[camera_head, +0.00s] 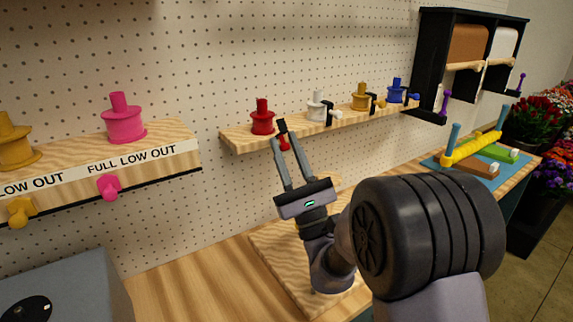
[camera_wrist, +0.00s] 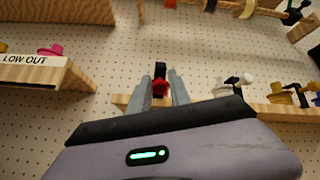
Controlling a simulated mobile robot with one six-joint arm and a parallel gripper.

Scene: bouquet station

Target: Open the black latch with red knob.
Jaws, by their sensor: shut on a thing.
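The black latch (camera_wrist: 160,69) with its red knob (camera_wrist: 160,86) is on the front of the wooden shelf. In the head view the red knob (camera_head: 284,144) shows just right of and below the red spool (camera_head: 262,117). My gripper (camera_head: 281,139) reaches up to it, with one finger on each side of the knob. In the wrist view my gripper (camera_wrist: 161,82) has its fingers around the red knob and is shut on it. The fingers partly hide the latch, so its exact angle is hard to tell.
White (camera_head: 317,106), yellow (camera_head: 361,97) and blue (camera_head: 396,90) spools with similar latches stand to the right on the same shelf. A pink spool (camera_head: 124,119) stands on the labelled shelf at left. A pegboard wall (camera_head: 230,60) is close behind.

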